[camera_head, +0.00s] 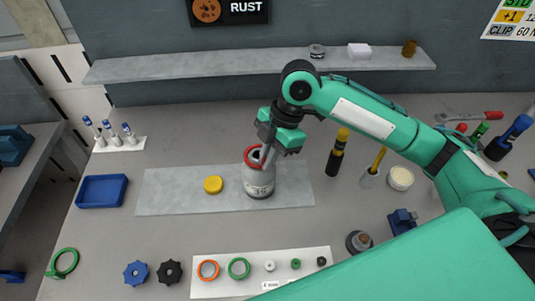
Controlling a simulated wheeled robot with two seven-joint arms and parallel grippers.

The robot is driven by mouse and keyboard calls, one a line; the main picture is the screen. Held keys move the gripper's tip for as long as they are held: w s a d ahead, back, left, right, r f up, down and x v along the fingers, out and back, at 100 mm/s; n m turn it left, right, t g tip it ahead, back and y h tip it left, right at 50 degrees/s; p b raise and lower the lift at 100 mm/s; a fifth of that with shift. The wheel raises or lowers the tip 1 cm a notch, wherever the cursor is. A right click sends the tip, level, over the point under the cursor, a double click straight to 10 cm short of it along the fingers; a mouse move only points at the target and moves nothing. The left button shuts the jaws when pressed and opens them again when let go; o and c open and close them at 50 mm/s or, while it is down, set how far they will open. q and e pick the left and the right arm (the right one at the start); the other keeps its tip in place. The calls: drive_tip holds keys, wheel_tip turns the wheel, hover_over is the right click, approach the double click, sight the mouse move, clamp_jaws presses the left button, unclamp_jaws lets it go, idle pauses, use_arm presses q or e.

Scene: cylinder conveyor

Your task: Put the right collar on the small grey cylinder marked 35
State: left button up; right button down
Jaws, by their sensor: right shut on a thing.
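The small grey cylinder (259,184) stands upright on a flat grey plate (165,191) near the middle of the table. Its number is partly legible and seems to end in 5. A red collar (248,158) is at the cylinder's top, tilted a little; I cannot tell if it is seated. My right gripper (267,156) reaches down from above and is shut on the red collar, hiding part of it and the cylinder's top. An orange ring (208,270) and a green ring (239,268) lie on a white card (218,288). My left gripper is not in view.
A yellow cap (213,185) lies on the plate, left of the cylinder. A black and yellow bottle (337,154) stands close on the right. A blue tray (102,191), two knobs and a larger green ring (63,263) are at left. A shelf (210,68) runs behind.

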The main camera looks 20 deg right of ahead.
drive_tip(key=shift+f, duration=0.7)
drive_tip(key=c, duration=1.5)
unclamp_jaws()
drive_tip(key=shift+o, duration=0.2)
wheel_tip(320, 180, up, 6)
drive_tip(key=p, duration=0.7)
